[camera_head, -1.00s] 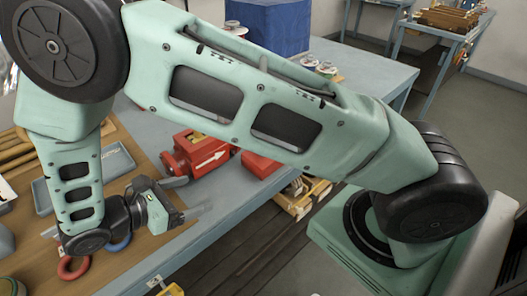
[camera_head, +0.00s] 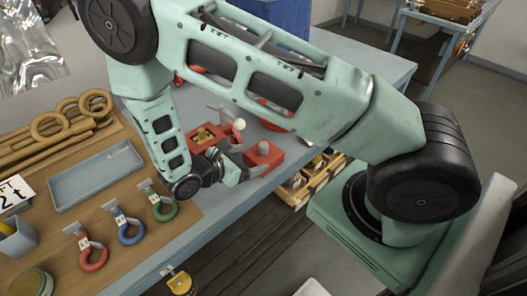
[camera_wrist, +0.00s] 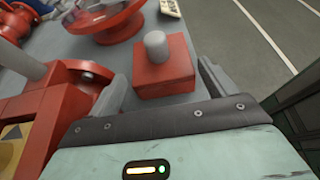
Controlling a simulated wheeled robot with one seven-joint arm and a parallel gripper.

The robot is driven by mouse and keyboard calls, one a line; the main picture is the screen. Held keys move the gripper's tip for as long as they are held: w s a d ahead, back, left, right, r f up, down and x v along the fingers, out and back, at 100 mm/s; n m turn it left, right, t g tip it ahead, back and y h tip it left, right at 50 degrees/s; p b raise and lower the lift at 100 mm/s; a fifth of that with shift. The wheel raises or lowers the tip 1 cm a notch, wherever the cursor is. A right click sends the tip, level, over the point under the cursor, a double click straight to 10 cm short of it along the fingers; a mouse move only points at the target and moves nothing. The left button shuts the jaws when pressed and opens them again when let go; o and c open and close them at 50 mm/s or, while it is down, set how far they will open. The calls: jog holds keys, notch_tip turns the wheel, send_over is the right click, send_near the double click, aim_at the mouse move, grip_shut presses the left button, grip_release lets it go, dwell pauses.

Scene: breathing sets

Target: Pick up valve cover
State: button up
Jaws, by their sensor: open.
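The valve cover appears to be the small red block with a grey knob on top; it stands upright on the grey table. In the head view the block (camera_head: 267,158) is at the table's edge, just right of my gripper (camera_head: 241,166). In the wrist view the block (camera_wrist: 165,78) sits ahead, between the two grey fingers of my gripper (camera_wrist: 160,76). The fingers are apart and hold nothing. I cannot tell how far along the block's sides they reach. A red valve body (camera_wrist: 45,125) with a yellow marking is close on the left.
The valve body also shows in the head view (camera_head: 205,132), behind my gripper. A round red part (camera_wrist: 112,32) lies beyond the block. Red, blue and green shackles (camera_head: 165,212) and a blue-grey tray (camera_head: 92,176) are on the left. Floor lies past the table edge.

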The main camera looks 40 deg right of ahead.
aim_at(260, 153)
jog(key=x, duration=0.1)
jog(key=p+x, duration=0.1)
jog(key=x, duration=0.1)
jog(key=p+x, duration=0.1)
jog(key=x, duration=0.1)
jog(key=shift+d+r, duration=0.2)
jog(key=shift+r, duration=0.2)
jog(key=shift+d+f+p, duration=0.3)
jog(key=shift+d+f, duration=0.05)
jog(key=shift+d, duration=0.05)
jog(key=c, duration=0.8)
jog(key=shift+r, duration=0.1)
